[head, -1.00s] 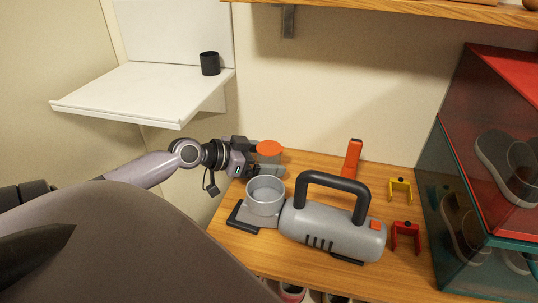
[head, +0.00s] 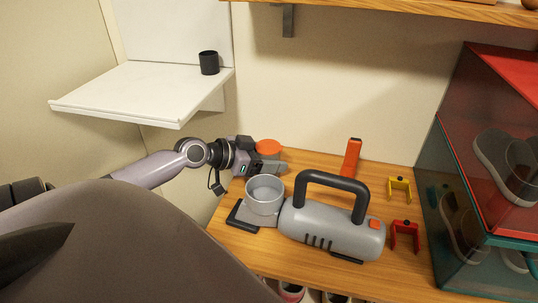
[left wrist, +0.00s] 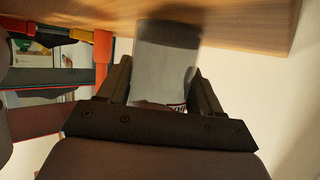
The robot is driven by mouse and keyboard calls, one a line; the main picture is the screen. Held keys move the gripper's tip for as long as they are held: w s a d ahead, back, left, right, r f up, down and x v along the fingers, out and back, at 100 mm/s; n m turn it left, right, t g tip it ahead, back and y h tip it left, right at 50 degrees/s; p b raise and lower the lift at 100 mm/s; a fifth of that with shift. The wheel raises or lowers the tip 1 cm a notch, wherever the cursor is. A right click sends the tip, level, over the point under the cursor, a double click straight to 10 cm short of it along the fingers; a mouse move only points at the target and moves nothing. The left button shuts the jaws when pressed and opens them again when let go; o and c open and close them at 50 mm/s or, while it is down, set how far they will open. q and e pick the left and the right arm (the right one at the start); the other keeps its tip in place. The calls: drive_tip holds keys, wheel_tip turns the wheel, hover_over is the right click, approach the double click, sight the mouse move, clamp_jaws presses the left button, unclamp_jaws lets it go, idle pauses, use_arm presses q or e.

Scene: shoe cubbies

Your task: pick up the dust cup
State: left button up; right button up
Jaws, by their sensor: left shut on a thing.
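The dust cup (head: 268,147), a grey cup with an orange top, is at the back left of the wooden shelf. My left gripper (head: 268,166) is shut on it, and the gripper hides much of its body. In the left wrist view, the smoky grey cup (left wrist: 166,65) sits between the two fingers (left wrist: 160,90), against the wooden surface. I cannot tell whether it is clear of the shelf. My right gripper is not in view.
A grey handheld vacuum (head: 330,228) and an open grey ring-shaped cup (head: 264,196) stand in front. An orange tool (head: 351,158), a yellow clip (head: 400,188) and a red clip (head: 405,235) are to the right. A white side shelf (head: 140,92) holds a black cup (head: 209,63).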

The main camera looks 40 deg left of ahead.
sight(273, 145)
use_arm(q)
drive_tip(key=shift+r, duration=0.65)
wheel_tip(273, 145, up, 3)
drive_tip(key=shift+f, duration=0.2)
drive_tip(key=s+a+b, duration=0.1)
drive_tip(key=s+a, duration=0.2)
drive_tip(key=s, duration=0.5)
drive_tip(key=s+a+b, duration=0.1)
drive_tip(key=s+a, duration=0.2)
drive_tip(key=s, duration=0.5)
drive_tip(key=shift+s+a+f, duration=0.2)
drive_tip(key=shift+s+a, duration=0.15)
drive_tip(key=shift+a, duration=0.05)
